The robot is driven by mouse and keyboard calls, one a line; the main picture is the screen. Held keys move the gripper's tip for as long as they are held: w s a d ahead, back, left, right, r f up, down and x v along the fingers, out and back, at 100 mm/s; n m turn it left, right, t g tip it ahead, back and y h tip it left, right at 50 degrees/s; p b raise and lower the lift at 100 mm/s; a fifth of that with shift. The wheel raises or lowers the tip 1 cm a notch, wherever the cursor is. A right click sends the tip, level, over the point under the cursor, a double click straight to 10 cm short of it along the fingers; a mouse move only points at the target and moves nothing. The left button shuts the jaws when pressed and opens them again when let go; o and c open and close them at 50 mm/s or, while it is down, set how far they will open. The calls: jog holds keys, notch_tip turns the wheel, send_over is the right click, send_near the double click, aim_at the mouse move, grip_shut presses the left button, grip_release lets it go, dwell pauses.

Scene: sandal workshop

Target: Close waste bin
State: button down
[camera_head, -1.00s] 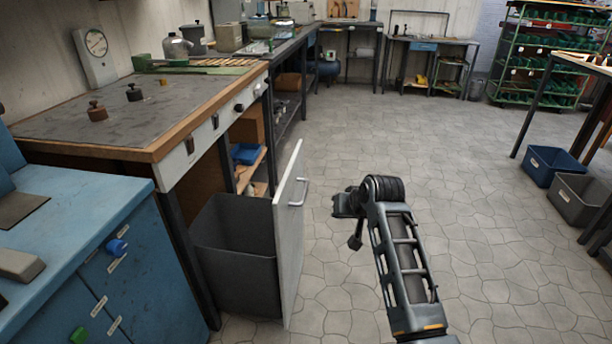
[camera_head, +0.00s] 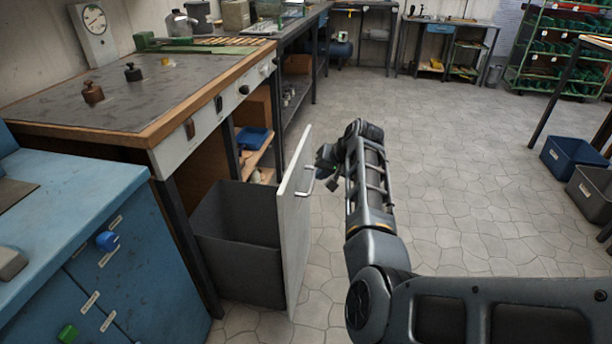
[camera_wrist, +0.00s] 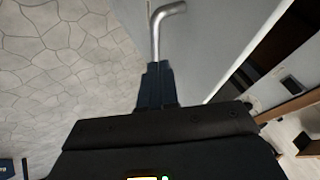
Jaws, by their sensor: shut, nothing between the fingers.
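The waste bin (camera_head: 240,270) is a dark grey open-topped box under the workbench, pulled out behind a pale front panel (camera_head: 293,220). The panel stands out from the bench and carries a metal bar handle (camera_head: 308,184). My gripper (camera_head: 325,160) is beside the outer face of the panel, close to the handle. In the wrist view the shut fingers (camera_wrist: 156,85) point at the bent end of the handle (camera_wrist: 160,30). I cannot tell whether they touch it. The fingers are mostly hidden by my wrist in the head view.
The workbench (camera_head: 110,105) stands behind the bin, with weights and a scale on top. A blue cabinet (camera_head: 120,270) is at the front left. Blue and grey crates (camera_head: 570,158) lie at the right. The tiled floor (camera_head: 450,180) between is clear.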

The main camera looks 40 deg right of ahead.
aim_at(299, 180)
jog(key=w, duration=0.1)
jog(key=w+a+f, duration=0.1)
jog(key=w+a, duration=0.1)
jog(key=w, duration=0.1)
jog(key=shift+w+a+f, duration=0.1)
jog(key=shift+a+f, duration=0.15)
jog(key=shift+f, duration=0.05)
